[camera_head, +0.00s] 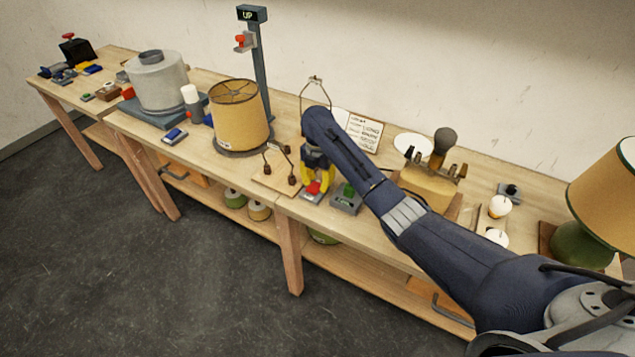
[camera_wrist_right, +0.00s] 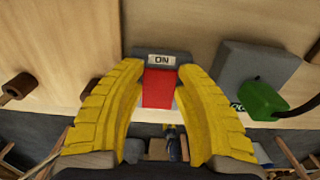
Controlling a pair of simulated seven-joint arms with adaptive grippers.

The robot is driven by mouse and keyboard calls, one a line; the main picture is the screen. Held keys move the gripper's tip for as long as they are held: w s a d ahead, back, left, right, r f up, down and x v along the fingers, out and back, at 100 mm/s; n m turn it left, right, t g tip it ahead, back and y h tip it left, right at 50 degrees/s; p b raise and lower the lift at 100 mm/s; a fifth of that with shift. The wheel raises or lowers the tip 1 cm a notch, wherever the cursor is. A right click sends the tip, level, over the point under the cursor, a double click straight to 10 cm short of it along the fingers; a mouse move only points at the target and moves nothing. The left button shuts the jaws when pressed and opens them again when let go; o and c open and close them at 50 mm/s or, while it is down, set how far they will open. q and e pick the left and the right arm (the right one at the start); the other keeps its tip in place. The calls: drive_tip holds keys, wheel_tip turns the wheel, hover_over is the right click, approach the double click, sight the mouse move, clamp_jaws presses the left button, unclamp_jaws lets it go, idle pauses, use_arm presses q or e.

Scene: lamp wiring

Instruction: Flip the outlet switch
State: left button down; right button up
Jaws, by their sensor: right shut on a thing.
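The outlet switch is a red rocker (camera_head: 313,188) on a small grey box at the front edge of the workbench. In the right wrist view the red switch (camera_wrist_right: 158,88) stands under a plate (camera_wrist_right: 161,59) that reads "ON". My right gripper (camera_head: 317,183) reaches down over it from above. In the right wrist view its yellow fingers (camera_wrist_right: 158,100) lie on either side of the red switch and are shut on it. The fingers hide parts of the grey box. My left gripper is not in view.
Right beside the switch is a grey box (camera_wrist_right: 255,62) with a green plug (camera_wrist_right: 262,100) and dark cord. A small stand with dark knobs (camera_head: 276,165) is to the left. A tan lampshade (camera_head: 240,115) stands further left. A wooden block with a bulb (camera_head: 430,180) is right.

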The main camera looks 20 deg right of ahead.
sight(312, 190)
drive_tip(key=shift+c, duration=0.6)
drive_tip(key=shift+s+a+r+t+h, duration=0.1)
drive_tip(key=shift+r+t+h, duration=0.05)
drive_tip(key=shift+t+h, duration=0.55)
drive_tip(key=shift+s+a+r+t+h, duration=0.1)
drive_tip(key=shift+t+h, duration=0.5)
drive_tip(key=shift+h, duration=0.1)
drive_tip(key=o, duration=1.2)
drive_tip(key=v, duration=1.2)
drive_tip(key=shift+w, duration=0.1)
